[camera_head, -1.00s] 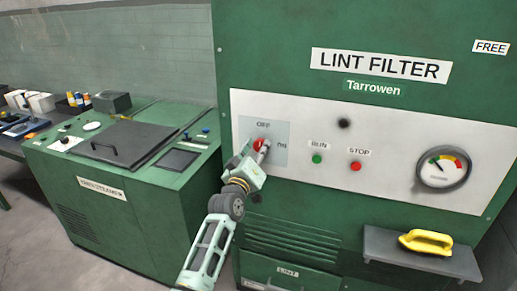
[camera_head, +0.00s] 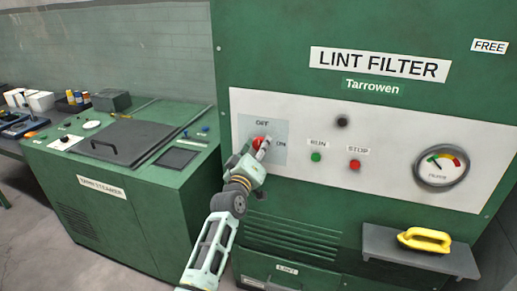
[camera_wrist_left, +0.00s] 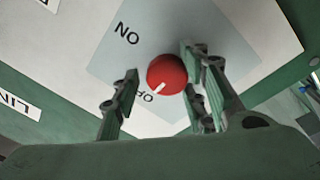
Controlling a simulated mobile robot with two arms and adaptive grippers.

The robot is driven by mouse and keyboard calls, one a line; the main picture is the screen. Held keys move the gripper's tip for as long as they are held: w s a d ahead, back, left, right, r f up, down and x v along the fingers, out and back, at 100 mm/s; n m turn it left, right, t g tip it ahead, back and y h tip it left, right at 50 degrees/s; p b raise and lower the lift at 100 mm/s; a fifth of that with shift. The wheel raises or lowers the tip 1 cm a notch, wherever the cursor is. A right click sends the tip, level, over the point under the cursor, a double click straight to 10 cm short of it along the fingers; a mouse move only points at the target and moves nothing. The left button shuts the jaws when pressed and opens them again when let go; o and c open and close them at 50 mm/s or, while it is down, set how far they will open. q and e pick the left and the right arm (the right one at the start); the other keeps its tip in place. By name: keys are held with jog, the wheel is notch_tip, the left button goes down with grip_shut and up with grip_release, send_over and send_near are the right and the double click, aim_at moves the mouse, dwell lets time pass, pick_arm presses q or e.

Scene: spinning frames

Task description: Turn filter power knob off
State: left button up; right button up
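The red power knob (camera_head: 258,142) sits on a pale grey square plate on the lint filter's white panel, with OFF above it and ON to its right. In the left wrist view the knob (camera_wrist_left: 166,74) shows a white pointer mark directed at the OFF label. My left gripper (camera_head: 262,152) is at the knob and partly covers it. In the wrist view its two fingers (camera_wrist_left: 158,72) stand apart on either side of the knob. There is a gap on the left side; contact on the right side cannot be told. My right gripper is not in view.
A green RUN button (camera_head: 316,157) and a red STOP button (camera_head: 354,164) are right of the knob, then a round gauge (camera_head: 442,166). A green steamer cabinet (camera_head: 140,215) stands left.

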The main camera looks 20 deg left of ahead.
pick_arm(q)
jog(key=shift+o, duration=0.3)
jog(key=shift+f, duration=0.1)
jog(key=s+f, duration=0.1)
jog(key=s, duration=1.1)
jog(key=shift+a+f, duration=0.2)
